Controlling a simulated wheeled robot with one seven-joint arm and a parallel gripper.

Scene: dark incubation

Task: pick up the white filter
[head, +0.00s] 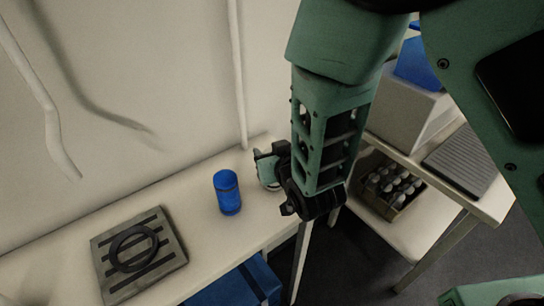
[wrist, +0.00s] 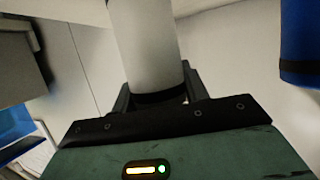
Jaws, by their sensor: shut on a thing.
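The white filter (wrist: 147,45) is a pale upright-looking cylinder with a dark band at its lower end in the wrist view. It stands between the two fingers of my gripper (wrist: 157,90), which is shut on it. In the head view my gripper (head: 272,163) is at the right end of the pale bench, and part of the white filter (head: 266,175) shows beside the fingers. The rest of the filter is hidden by the gripper. I cannot tell whether its base touches the bench.
A blue cylinder (head: 227,192) stands left of my gripper. A grey slatted plate with a black ring (head: 133,248) lies farther left. A blue box (head: 238,287) is below the bench front. At right, a crate of several bottles (head: 390,188) stands under another table.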

